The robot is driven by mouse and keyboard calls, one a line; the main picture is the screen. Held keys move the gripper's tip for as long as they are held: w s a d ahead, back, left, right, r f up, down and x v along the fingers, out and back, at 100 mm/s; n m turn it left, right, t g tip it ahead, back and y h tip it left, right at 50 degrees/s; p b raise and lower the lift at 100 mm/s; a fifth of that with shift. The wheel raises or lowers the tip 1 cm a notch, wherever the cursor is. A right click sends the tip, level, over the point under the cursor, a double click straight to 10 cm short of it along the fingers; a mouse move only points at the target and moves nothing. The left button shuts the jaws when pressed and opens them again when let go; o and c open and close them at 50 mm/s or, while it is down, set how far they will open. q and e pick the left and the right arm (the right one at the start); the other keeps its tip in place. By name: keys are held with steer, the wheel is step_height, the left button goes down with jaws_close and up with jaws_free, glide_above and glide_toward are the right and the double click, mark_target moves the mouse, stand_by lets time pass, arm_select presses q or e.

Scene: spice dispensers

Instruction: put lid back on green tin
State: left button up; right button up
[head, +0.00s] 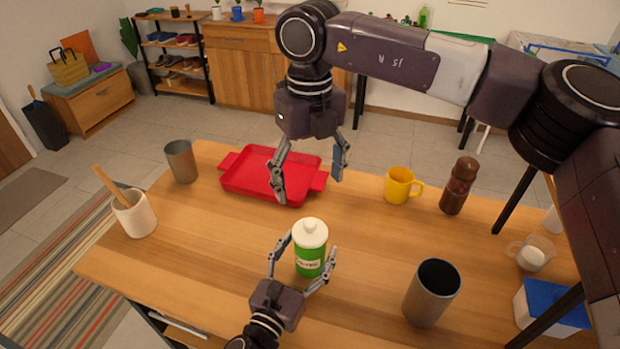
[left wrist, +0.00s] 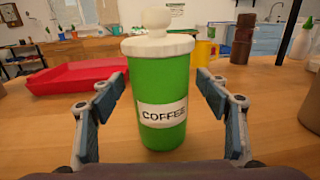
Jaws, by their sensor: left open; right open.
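A green tin (head: 309,262) with a white label stands upright on the wooden table; in the left wrist view the tin (left wrist: 160,85) reads COFFEE. A white lid (head: 310,233) with a round knob sits on top of the tin, and it also shows in the left wrist view (left wrist: 158,44). My left gripper (head: 304,264) is open, with one finger on each side of the tin; gaps show between fingers and tin in the left wrist view (left wrist: 160,112). My right gripper (head: 309,182) is open and empty, pointing down above the red tray's right part.
A red tray (head: 240,184) lies behind the tin. A yellow mug (head: 398,187) and a brown pepper mill (head: 457,188) stand at the back right, a grey cup (head: 424,302) at the front right. A utensil crock (head: 136,217) and metal tumbler (head: 182,164) stand left. Table left of the tin is clear.

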arm_select(q)
steer(key=v, duration=1)
steer(key=shift+s+a, duration=0.1)
steer(key=shift+s, duration=0.2)
